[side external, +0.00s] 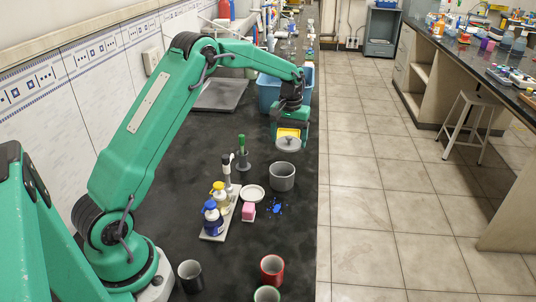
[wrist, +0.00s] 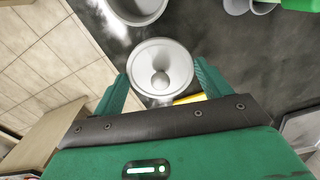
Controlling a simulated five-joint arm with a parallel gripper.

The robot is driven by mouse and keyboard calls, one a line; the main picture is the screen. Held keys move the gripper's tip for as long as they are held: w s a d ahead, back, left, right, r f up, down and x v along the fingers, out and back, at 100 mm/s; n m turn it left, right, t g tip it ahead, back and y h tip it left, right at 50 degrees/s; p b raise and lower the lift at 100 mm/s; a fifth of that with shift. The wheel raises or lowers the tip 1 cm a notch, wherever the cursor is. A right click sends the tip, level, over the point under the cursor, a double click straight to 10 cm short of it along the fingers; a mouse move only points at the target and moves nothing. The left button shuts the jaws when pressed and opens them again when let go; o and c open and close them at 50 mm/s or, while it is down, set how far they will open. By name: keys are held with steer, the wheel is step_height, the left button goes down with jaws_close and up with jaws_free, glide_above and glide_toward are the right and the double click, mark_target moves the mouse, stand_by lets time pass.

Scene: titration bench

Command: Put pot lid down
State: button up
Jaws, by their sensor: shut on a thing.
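The grey round pot lid (side external: 287,145) with a small knob hangs at my gripper (side external: 289,138), above the black bench. In the wrist view the lid (wrist: 160,50) sits between the two green fingers of my gripper (wrist: 162,80), which is shut on it. The grey open pot (side external: 281,178) stands upright on the bench, below the lid in the side view. The pot (wrist: 138,6) is cut off at the top of the wrist view, apart from the lid in the picture.
A white saucer (side external: 252,193), a pink block (side external: 248,212) and blue bits (side external: 277,208) lie near the pot. Bottles stand on a tray (side external: 216,231) to the left. A blue bin (side external: 268,92) is behind. Cups (side external: 272,268) stand in front. The bench edge is close on the right.

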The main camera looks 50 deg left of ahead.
mark_target(289, 142)
steer(key=shift+f, duration=2.25)
steer(key=shift+f, duration=0.1)
steer(key=shift+f, duration=1.8)
steer(key=shift+f, duration=0.1)
steer(key=o, duration=1)
step_height(289, 142, up, 12)
steer(key=shift+f, duration=0.1)
steer(key=shift+r, duration=0.25)
